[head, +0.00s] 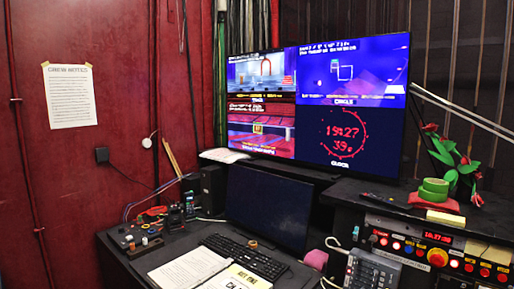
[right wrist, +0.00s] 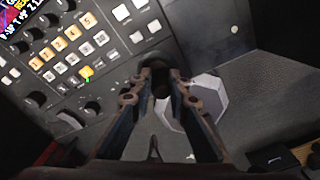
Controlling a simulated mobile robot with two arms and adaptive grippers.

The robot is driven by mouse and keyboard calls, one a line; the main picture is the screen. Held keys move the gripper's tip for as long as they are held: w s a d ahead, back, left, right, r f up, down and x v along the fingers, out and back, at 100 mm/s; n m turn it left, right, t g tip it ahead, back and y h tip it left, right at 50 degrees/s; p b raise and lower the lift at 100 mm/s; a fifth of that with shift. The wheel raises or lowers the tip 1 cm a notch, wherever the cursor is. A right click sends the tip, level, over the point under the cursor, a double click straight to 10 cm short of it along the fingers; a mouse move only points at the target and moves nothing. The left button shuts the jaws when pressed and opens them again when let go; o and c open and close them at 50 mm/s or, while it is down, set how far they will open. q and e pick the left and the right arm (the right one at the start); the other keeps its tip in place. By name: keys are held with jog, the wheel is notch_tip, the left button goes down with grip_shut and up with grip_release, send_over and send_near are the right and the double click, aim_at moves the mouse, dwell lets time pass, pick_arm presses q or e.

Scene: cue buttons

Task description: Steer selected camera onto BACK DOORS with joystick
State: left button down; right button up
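In the right wrist view my right gripper (right wrist: 162,76) points at a grey control panel. A dark, stubby upright shape (right wrist: 161,84) stands between its fingertips, in front of a pale octagonal plate (right wrist: 208,95). It may be the joystick; I cannot tell whether the fingers press on it. Rows of white and orange buttons (right wrist: 68,45) lie to the left, one with a green mark. In the head view a large screen (head: 320,97) shows an archway, seats, a line diagram and a red clock reading 19:27. No view is clearly readable as BACK DOORS. My left gripper is not in view.
The desk holds a keyboard (head: 243,257), a dark monitor (head: 268,205), papers (head: 190,268) and a small knob box (head: 134,238). At right are a grey button unit (head: 371,271) and a rack panel with lit buttons (head: 437,257). Green tape (head: 433,190) sits above it.

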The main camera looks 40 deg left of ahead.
jog(key=o, duration=0.3)
notch_tip(320, 180, up, 8)
jog(key=p, duration=0.7)
jog(key=shift+f, duration=0.2)
dwell(0.3)
